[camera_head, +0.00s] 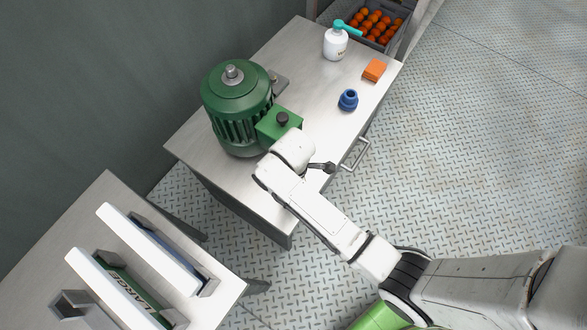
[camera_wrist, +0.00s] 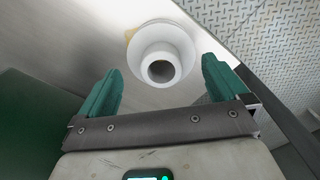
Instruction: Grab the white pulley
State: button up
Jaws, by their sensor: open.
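The white pulley (camera_wrist: 172,43) stands on the metal table in the wrist view, with a round flange and a smaller hub with a dark bore facing the camera. My gripper (camera_wrist: 160,66) is open. Its two green fingers are on either side of the pulley's near part, with gaps visible on both sides. I cannot tell whether the fingers reach down to its height. In the head view my arm hides the pulley, and the fingers cannot be made out clearly.
A green motor (camera_head: 236,105) stands left of my wrist. On the table (camera_head: 305,85) are a blue stepped part (camera_head: 348,100), an orange block (camera_head: 374,70) and a white bottle (camera_head: 335,44). A crate (camera_head: 400,37) of oranges is behind. Another table (camera_head: 35,250) holds white-topped trays.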

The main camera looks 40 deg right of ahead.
notch_tip(320, 180, down, 3)
jog(key=shift+s+f, duration=0.1)
jog(key=shift+f, duration=0.1)
jog(key=shift+r, duration=0.1)
jog(key=c, duration=1)
